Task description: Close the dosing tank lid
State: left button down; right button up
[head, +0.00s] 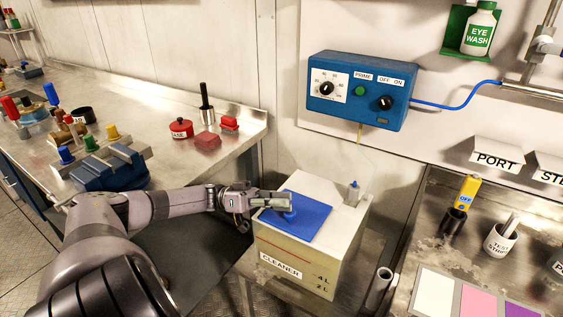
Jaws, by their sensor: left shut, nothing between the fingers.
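The dosing tank (335,256) is a cream box labelled CLEANER with level marks, standing low between the bench and the counter. Its blue lid (308,221) appears to lie flat over the top opening; I cannot tell whether it is fully seated. A blue knob on the lid shows just below my fingers. My left gripper (279,200) is shut and empty, at the left part of the lid, by the knob. Whether the fingers touch the lid is unclear. My right gripper is not in view.
A blue pump box (357,92) hangs on the wall behind the tank. A small fitting (353,193) stands on the tank's back right corner. A steel bench (232,146) with tools and a vise (109,169) is left. A counter with a test strip cup (500,240) is right.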

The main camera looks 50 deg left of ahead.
pick_arm(q)
jog(key=shift+s+d+f, duration=0.1)
jog(key=shift+f, duration=0.2)
jog(key=shift+r, duration=0.25)
notch_tip(320, 180, up, 10)
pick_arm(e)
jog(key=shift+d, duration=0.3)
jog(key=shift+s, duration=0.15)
